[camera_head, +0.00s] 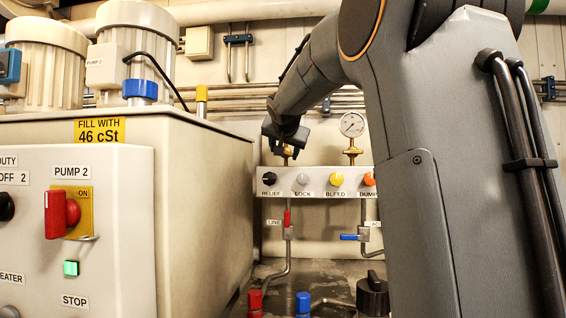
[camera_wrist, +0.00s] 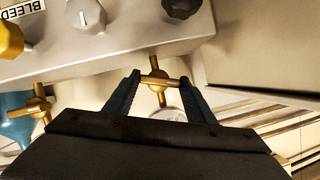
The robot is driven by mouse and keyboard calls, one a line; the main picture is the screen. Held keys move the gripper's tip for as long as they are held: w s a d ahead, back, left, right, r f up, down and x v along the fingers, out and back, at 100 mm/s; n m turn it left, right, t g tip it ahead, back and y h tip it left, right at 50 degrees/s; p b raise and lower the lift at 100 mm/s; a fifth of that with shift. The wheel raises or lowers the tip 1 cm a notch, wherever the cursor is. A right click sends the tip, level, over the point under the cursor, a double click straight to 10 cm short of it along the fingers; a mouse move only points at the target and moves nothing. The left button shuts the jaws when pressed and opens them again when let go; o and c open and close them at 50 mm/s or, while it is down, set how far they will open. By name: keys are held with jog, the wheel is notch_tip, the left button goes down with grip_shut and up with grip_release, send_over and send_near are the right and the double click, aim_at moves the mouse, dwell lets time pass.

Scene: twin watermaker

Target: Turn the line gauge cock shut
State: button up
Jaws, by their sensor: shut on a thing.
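The line gauge cock (camera_wrist: 158,80) is a small brass fitting with a crossbar handle, above the manifold's left part. In the wrist view its handle lies between the two fingers of my gripper (camera_wrist: 160,90), which is shut on it. The crossbar runs nearly across from finger to finger, slightly tilted. In the head view my gripper (camera_head: 287,145) reaches the cock from above, and only a bit of brass shows. A round pale gauge (camera_wrist: 168,115) is partly hidden behind the gripper in the wrist view.
A second gauge (camera_head: 352,124) stands on its brass cock (camera_head: 352,151) to the right. The pale manifold (camera_head: 320,182) below carries several knobs. A red-handled valve (camera_head: 287,219) and a blue-handled valve (camera_head: 350,237) hang beneath. The tank (camera_head: 205,190) stands close on the left.

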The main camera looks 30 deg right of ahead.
jog(key=shift+w+a+n+g+h+b, duration=0.15)
jog(key=shift+n+g+h+b, duration=0.55)
jog(key=shift+n+b, duration=0.7)
jog(key=o, duration=0.8)
jog(key=shift+c, duration=0.2)
jog(key=v, duration=0.8)
jog(key=shift+w+f, duration=0.1)
